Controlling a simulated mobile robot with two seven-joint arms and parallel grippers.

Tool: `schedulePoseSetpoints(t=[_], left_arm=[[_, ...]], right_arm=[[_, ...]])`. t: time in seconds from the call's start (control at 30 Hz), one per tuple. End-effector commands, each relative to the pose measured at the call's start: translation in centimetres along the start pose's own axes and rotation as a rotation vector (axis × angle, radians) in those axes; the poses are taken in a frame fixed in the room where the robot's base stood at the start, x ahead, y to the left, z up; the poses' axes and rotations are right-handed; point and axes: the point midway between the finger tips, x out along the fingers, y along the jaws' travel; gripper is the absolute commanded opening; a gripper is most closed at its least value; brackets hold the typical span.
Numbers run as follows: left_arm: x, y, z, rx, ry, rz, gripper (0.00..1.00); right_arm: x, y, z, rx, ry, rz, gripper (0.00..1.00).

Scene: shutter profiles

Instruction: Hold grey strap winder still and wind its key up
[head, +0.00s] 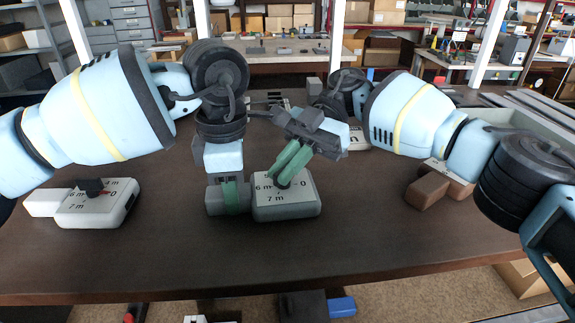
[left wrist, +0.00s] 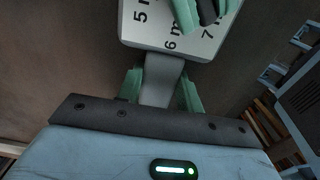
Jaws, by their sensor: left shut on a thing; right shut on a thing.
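The grey strap winder (head: 290,208) lies on the dark table at the centre, its white dial face up with figures around the edge. My left gripper (head: 231,196) is shut on the winder's grey tab, at its left side. In the left wrist view the tab (left wrist: 162,78) sits between the green fingers. My right gripper (head: 286,172) comes down from above with its green fingers shut on the key at the dial's middle. The dark key (left wrist: 207,11) shows between those fingers in the left wrist view; in the head view the fingers mostly hide it, so its pointing direction is unclear.
A white winder (head: 95,208) with a black key lies at the left. Another winder (head: 357,141) stands behind my right gripper. The table's front strip is clear.

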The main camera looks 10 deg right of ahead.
Motion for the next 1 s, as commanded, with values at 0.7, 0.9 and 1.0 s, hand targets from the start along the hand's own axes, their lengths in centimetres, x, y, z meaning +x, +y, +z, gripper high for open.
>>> schedulePoseSetpoints(t=[0.7, 0.9, 1.0], left_arm=[[0.06, -0.06, 0.09, 0.002, -0.001, -0.001, 0.09], [0.06, -0.05, 0.09, 0.001, -0.002, -0.001, 0.09], [0.06, -0.04, 0.09, 0.001, -0.002, -0.001, 0.09]], right_arm=[[0.19, 0.13, 0.13, -0.072, 0.001, -0.185, 0.00], [0.16, 0.11, 0.11, -0.073, 0.000, -0.186, 0.00], [0.15, 0.11, 0.10, -0.073, 0.000, -0.185, 0.00]])
